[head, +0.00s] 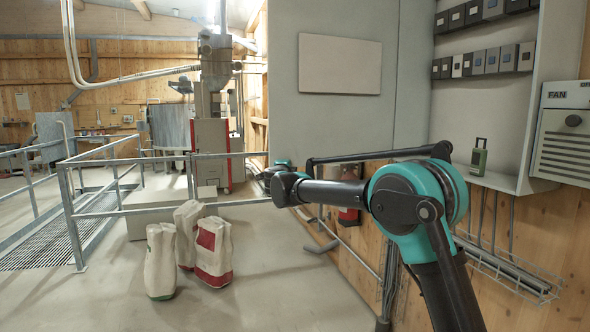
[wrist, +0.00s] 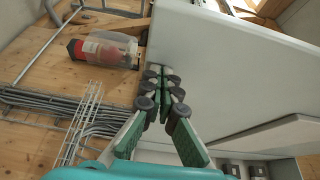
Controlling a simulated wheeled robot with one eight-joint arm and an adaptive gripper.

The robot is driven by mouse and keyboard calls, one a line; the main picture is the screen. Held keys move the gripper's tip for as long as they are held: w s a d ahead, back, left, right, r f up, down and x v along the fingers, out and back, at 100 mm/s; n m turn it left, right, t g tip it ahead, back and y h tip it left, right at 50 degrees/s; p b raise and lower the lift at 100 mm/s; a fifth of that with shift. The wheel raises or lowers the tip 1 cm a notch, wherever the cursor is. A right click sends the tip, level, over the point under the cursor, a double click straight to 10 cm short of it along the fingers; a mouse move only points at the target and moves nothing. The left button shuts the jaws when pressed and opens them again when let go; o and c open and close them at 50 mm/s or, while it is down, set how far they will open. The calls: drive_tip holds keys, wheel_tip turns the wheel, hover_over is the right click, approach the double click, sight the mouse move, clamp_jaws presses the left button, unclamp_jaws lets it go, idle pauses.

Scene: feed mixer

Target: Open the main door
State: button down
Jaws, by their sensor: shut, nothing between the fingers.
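A large grey cabinet door (head: 335,130) with a lighter rectangular plate stands swung out from the wall cabinet (head: 500,130), whose inside shows at the right. In the wrist view the door panel (wrist: 225,70) runs from upper middle to lower right. My gripper (wrist: 166,74) is shut and empty, its green fingertips close together at the panel's lower edge. I cannot tell whether they touch it. In the head view my arm reaches left below the door, and the fingers cannot be made out.
A red device in a clear cover (wrist: 108,49) is on the wooden wall beside my gripper. A wire cable tray (head: 505,268) runs below the cabinet. Sacks (head: 214,252) stand on the floor at left, near metal railings (head: 70,215). The floor in front of the sacks is clear.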

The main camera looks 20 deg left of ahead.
drive_tip(key=shift+w+a, duration=1.5)
drive_tip(key=shift+w, duration=0.25)
